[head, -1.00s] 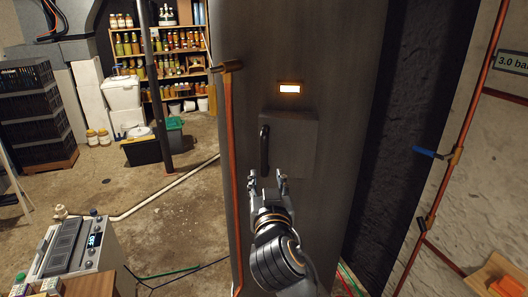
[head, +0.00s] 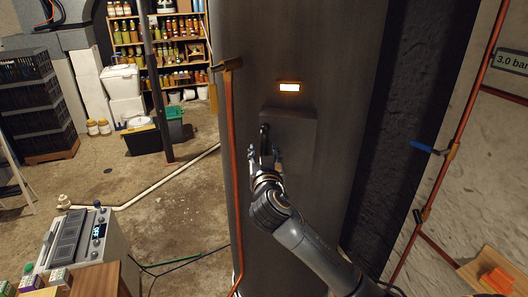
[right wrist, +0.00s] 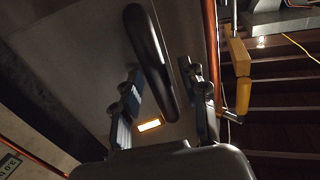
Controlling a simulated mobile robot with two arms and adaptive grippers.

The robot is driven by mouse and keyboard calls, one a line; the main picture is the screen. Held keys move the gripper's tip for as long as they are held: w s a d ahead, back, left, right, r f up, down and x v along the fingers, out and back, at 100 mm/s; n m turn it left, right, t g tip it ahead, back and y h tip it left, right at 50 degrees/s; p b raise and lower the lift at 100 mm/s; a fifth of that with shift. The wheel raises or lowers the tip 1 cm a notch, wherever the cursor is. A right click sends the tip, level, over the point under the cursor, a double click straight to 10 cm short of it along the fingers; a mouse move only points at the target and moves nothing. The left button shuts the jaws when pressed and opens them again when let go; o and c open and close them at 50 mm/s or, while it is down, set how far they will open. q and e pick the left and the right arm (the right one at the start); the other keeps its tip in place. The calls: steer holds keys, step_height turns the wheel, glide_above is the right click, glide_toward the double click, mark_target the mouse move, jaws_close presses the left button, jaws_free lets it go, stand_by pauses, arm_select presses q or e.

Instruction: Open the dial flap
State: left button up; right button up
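The dial flap (head: 296,128) is a dark grey square panel on the tall dark tank, and it lies shut against it. A black upright bar handle (head: 264,132) is on its left side. My right gripper (head: 265,153) is open in front of the handle's lower part and partly hides it. In the right wrist view the dark handle (right wrist: 150,50) appears between the two spread fingers of the right gripper (right wrist: 160,70); no finger visibly touches it. My left gripper is not in view.
A small lit display (head: 289,87) sits above the flap. An orange pipe (head: 229,170) runs down the tank's left side, close to the gripper. A device reading OFF (head: 85,250) stands at lower left. Jar shelves (head: 160,50) are at the back. A blue-handled valve (head: 428,150) is at right.

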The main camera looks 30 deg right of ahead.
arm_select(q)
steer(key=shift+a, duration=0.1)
arm_select(e)
jaws_close()
